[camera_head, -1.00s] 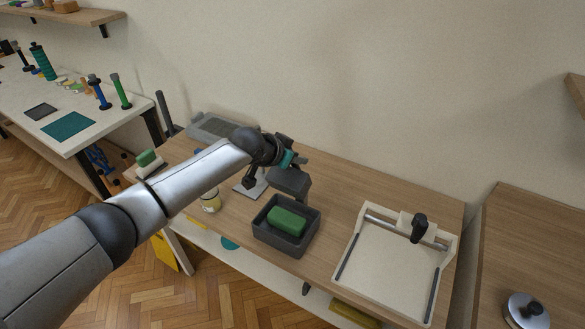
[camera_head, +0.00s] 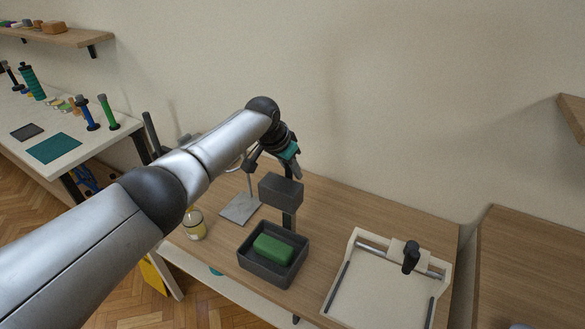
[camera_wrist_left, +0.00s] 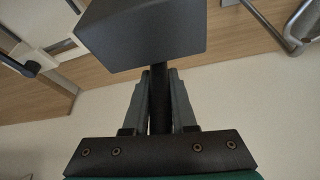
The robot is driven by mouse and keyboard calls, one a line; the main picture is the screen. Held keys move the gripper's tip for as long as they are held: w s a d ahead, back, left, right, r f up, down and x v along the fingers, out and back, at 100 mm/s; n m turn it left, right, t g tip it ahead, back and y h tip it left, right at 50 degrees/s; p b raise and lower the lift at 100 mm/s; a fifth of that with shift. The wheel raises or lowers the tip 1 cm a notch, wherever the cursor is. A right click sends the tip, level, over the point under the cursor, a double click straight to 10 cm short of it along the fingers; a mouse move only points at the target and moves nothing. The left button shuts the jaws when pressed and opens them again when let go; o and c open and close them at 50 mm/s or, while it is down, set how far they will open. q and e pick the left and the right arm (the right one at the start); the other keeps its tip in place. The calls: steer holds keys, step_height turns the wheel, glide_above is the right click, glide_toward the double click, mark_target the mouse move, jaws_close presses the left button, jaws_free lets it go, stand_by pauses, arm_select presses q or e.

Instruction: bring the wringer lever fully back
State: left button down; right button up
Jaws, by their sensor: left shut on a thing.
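The wringer has a dark grey open tray (camera_head: 248,262) with a green sponge (camera_head: 273,249) lying in it. A dark press block (camera_head: 281,191) stands raised above the tray, by an upright post (camera_head: 289,220). My left gripper (camera_head: 296,172) is at the top, just behind and above the block. In the left wrist view my left gripper (camera_wrist_left: 158,80) is shut on a thin dark bar, the wringer lever (camera_wrist_left: 159,105). The press block (camera_wrist_left: 145,38) fills the top middle there. In the head view the lever is mostly hidden by the gripper. My right gripper is not in view.
A metal stand with a flat base (camera_head: 240,209) and a jar (camera_head: 194,226) are left of the wringer. A pale board with a rail and dark knob (camera_head: 345,285) lies to the right. The wall is close behind the table. My left arm crosses over the table's left part.

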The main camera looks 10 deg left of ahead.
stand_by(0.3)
arm_select(q)
steer(key=c, duration=0.7)
jaws_free()
steer(key=shift+w+d+f, duration=0.1)
steer(key=shift+c, duration=0.2)
step_height(320, 180, up, 14)
glide_above(275, 184)
steer(key=shift+p, duration=0.3)
